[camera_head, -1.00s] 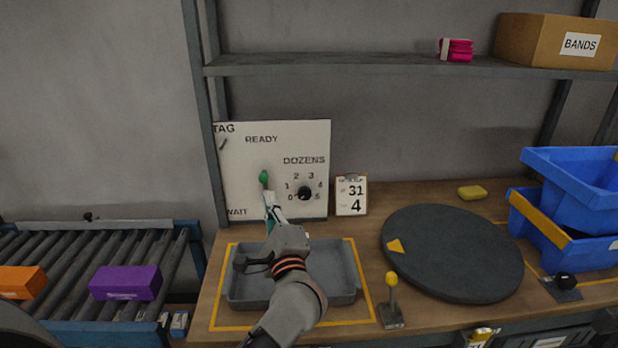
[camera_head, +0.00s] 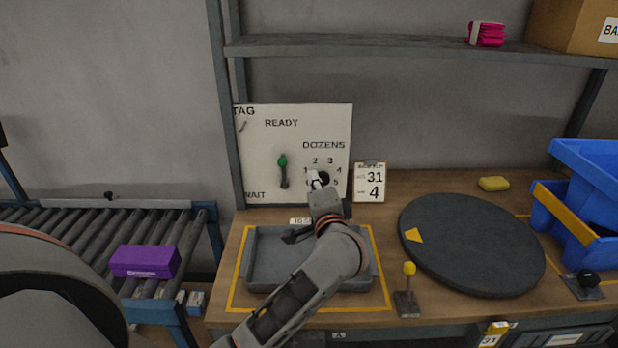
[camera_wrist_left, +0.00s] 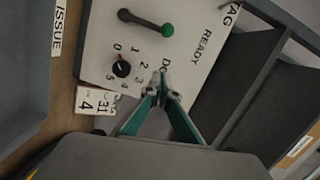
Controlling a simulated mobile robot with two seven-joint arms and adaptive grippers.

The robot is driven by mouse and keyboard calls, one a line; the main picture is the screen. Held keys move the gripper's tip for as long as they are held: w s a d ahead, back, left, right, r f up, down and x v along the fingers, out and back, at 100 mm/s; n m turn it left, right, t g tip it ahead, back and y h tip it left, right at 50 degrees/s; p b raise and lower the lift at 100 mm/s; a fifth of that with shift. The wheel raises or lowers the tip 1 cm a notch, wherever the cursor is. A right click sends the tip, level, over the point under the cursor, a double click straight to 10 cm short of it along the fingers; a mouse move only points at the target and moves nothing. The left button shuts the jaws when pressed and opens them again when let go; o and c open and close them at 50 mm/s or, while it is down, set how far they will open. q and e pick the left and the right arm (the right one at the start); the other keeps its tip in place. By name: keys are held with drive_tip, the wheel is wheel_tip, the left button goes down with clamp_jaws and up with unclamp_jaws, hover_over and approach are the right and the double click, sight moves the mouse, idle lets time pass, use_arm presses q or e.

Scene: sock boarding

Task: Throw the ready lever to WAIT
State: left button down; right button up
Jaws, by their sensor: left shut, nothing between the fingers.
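The ready lever has a green knob (camera_head: 282,160) on a dark arm, mounted on a white panel (camera_head: 262,150). The knob stands above its pivot, pointing up toward the READY label, with WAIT printed at the lower left. In the left wrist view the green knob (camera_wrist_left: 167,30) also points to the READY side. My left gripper (camera_head: 317,180) is shut and empty, in front of the panel to the right of the lever, and overlaps the dozens dial in the head view. In the wrist view its fingertips (camera_wrist_left: 161,88) are apart from the lever. My right gripper is out of view.
A grey tray (camera_head: 262,283) lies below my left arm. The black dial (camera_wrist_left: 121,69) and a count card (camera_head: 370,183) are right of the lever. A yellow-knobbed lever (camera_head: 409,270) and a round dark turntable (camera_head: 470,245) stand further right. A roller conveyor (camera_head: 90,235) carries a purple box (camera_head: 145,261).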

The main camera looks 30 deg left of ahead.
use_arm(q)
drive_tip(key=w+a+p, duration=0.2)
drive_tip(key=w+a, duration=0.2)
drive_tip(key=a, duration=0.4)
drive_tip(key=shift+a+f+p, duration=0.3)
drive_tip(key=shift+f+p, duration=0.05)
drive_tip(key=shift+f, duration=0.1)
